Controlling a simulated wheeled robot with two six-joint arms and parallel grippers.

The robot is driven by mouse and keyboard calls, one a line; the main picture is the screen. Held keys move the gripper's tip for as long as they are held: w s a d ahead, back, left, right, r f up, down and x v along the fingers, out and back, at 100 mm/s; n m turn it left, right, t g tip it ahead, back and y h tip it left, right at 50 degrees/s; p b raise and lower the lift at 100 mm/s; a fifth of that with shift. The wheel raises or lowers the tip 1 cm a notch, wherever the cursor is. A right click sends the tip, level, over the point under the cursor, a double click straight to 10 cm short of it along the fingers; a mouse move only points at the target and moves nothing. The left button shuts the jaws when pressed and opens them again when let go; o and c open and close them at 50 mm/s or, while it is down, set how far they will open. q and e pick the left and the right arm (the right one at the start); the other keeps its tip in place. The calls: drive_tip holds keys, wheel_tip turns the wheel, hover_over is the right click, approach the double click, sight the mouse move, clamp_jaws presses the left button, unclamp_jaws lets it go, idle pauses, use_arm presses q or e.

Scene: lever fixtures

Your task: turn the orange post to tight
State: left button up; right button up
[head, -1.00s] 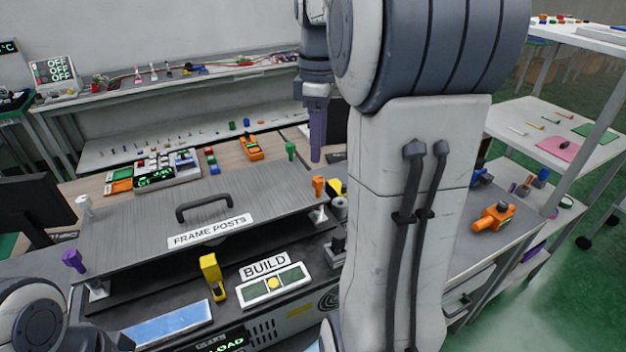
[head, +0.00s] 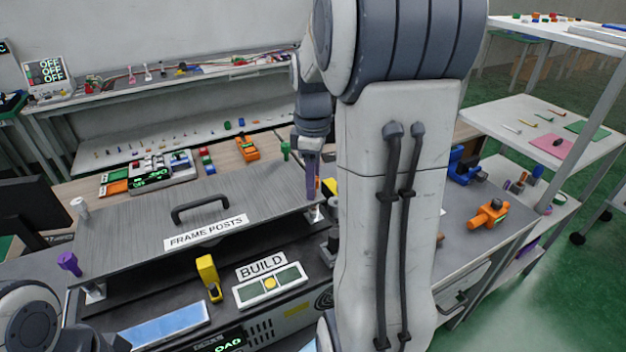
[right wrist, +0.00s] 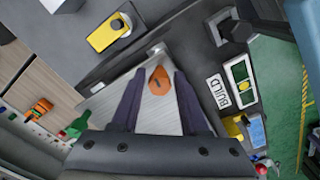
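The orange post (head: 318,184) stands at the right end of the grey frame posts plate (head: 130,220), mostly hidden behind my right gripper in the head view. In the right wrist view the orange post (right wrist: 159,82) shows from above, between the tips of my open right gripper (right wrist: 160,76). There is a gap on both sides, and I see no contact. In the head view my right gripper (head: 312,176) points down at the post. Its height relative to the post is hard to tell. My left gripper is out of view.
The plate also carries a green post (head: 286,149), a white post (head: 80,206), a purple post (head: 68,262) and a black handle (head: 200,206). A yellow lever (head: 208,276) and BUILD panel (head: 270,285) are in front.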

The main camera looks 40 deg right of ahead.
clamp_jaws()
drive_tip(key=shift+m, duration=0.3)
drive_tip(key=m+p, duration=0.1)
drive_tip(key=m, duration=0.1)
drive_tip(key=shift+r+m, duration=0.1)
drive_tip(key=shift+m, duration=0.2)
drive_tip(key=m+p, duration=0.1)
drive_tip(key=m, duration=0.3)
drive_tip(key=shift+d+m+p, duration=0.1)
drive_tip(key=shift+m+p, duration=0.2)
drive_tip(key=shift+p, duration=0.1)
drive_tip(key=m+p, duration=0.1)
drive_tip(key=m, duration=0.3)
drive_tip(key=shift+m+p, duration=0.6)
drive_tip(key=shift+m, duration=1.9)
